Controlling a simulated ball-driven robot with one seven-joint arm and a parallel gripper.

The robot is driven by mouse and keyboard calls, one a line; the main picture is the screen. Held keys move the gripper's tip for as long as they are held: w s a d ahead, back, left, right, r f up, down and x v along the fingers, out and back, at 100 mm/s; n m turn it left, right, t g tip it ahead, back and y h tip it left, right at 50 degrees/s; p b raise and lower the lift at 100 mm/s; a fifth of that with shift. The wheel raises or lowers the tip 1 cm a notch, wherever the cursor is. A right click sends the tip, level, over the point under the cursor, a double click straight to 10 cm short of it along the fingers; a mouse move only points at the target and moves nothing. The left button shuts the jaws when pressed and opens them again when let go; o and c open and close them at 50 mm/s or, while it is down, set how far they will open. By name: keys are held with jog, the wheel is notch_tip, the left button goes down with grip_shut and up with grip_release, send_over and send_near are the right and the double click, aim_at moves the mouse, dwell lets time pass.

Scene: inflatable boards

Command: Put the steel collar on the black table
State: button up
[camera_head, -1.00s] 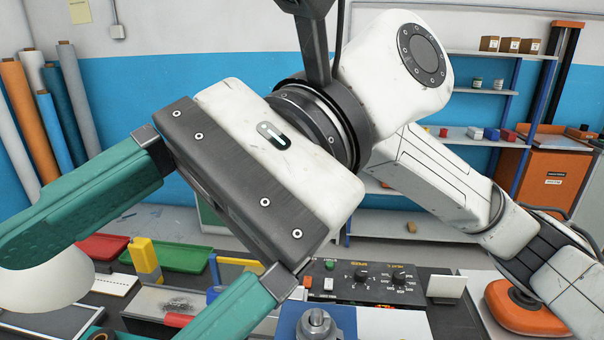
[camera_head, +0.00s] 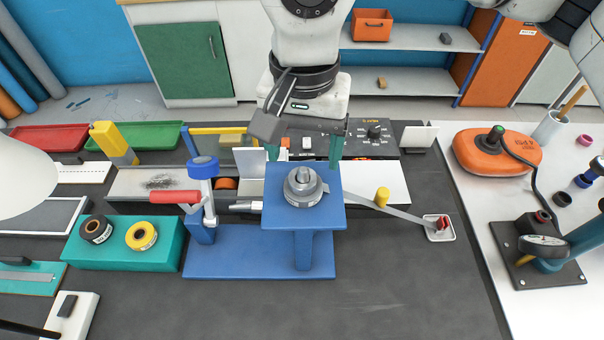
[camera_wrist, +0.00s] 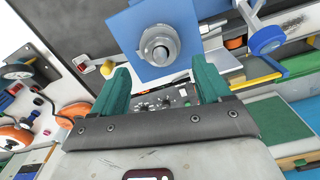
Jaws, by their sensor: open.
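The steel collar (camera_head: 304,193) is a grey ring around a metal post on top of the blue stand (camera_head: 303,254), which stands on the black table (camera_head: 400,290). The collar also shows in the wrist view (camera_wrist: 158,45), just beyond my fingertips. My gripper (camera_head: 304,163) has two teal fingers spread apart and nothing between them. It is behind the blue platform in the head view, pointing down toward it, apart from the collar. In the wrist view my gripper (camera_wrist: 162,70) is centred near the collar.
A teal block with tape rolls (camera_head: 125,257) sits left of the stand. A blue upright with a red handle (camera_head: 176,197) is close to its left, and a lever with a yellow knob (camera_head: 382,196) to its right. A black control box (camera_head: 372,148) is behind. The front right table is clear.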

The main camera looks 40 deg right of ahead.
aim_at(302, 168)
jog(key=shift+a+f+p, duration=0.1)
jog(key=shift+f+p, duration=0.85)
jog(key=shift+f, duration=1.7)
jog(key=shift+c, duration=0.4)
jog(key=c, duration=1.2)
jog(key=shift+r, duration=0.1)
